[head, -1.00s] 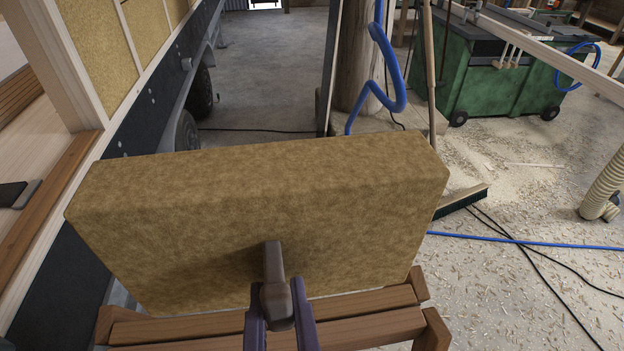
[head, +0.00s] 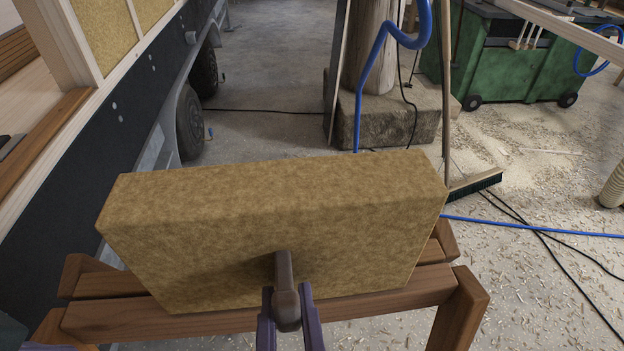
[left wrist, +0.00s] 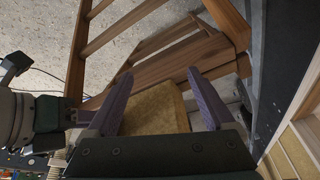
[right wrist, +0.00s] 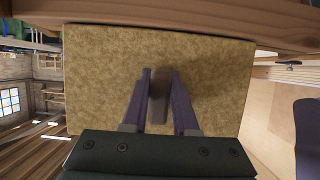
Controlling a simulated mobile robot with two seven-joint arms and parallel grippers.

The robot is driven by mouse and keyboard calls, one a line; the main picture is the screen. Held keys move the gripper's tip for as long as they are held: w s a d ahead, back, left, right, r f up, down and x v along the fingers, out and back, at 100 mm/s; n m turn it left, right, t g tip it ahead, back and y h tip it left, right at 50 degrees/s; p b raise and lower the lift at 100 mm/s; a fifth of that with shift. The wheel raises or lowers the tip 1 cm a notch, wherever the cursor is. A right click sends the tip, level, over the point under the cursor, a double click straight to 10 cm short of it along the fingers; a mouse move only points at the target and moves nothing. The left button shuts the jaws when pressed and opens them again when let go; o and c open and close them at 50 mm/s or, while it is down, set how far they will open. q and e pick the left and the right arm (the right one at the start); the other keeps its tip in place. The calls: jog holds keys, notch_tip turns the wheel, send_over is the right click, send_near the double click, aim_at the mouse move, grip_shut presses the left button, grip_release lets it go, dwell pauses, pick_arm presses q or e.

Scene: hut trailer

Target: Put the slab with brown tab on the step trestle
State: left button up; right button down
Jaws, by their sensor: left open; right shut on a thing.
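The slab (head: 270,215) is a thick tan fibrous block with a brown tab (head: 283,268) on its near face. My right gripper (head: 286,300) is shut on the tab; the right wrist view shows this tab (right wrist: 158,95) between the fingers. The slab stands on its long edge at the top of the brown wooden step trestle (head: 400,288). Its lower edge overlaps the top planks; I cannot tell whether it bears on them. In the left wrist view my left gripper (left wrist: 160,76) is open, with the slab's end (left wrist: 155,110) showing between its fingers, apparently without a grip.
The trailer's dark side (head: 95,175) runs along the left, close to the trestle. A broom (head: 475,186), a blue hose (head: 540,229) and dark cables lie to the right on the shaving-strewn floor. A post on a stone block (head: 385,118) and a green machine (head: 500,60) stand behind.

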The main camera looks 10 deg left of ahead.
jog(key=shift+f, duration=0.1)
jog(key=c, duration=0.7)
grip_release()
jog(key=shift+s+r, duration=0.1)
jog(key=shift+r, duration=0.1)
jog(key=b+v, duration=0.3)
jog(key=v, duration=0.8)
jog(key=shift+w+d+f+m+g+h, duration=0.2)
jog(key=shift+d+f+g+h, duration=0.5)
jog(key=shift+d+g, duration=1.8)
jog(key=shift+w+d+f+m+g+h, duration=0.2)
jog(key=shift+d+f+g+h, duration=0.45)
jog(key=shift+d, duration=3.65)
jog(key=shift+w+d+f+m+g+h, duration=0.35)
jog(key=shift+d+f+g, duration=0.9)
jog(key=shift+d, duration=2.1)
jog(key=shift+s+r+g, duration=0.2)
jog(key=shift+r+g, duration=0.1)
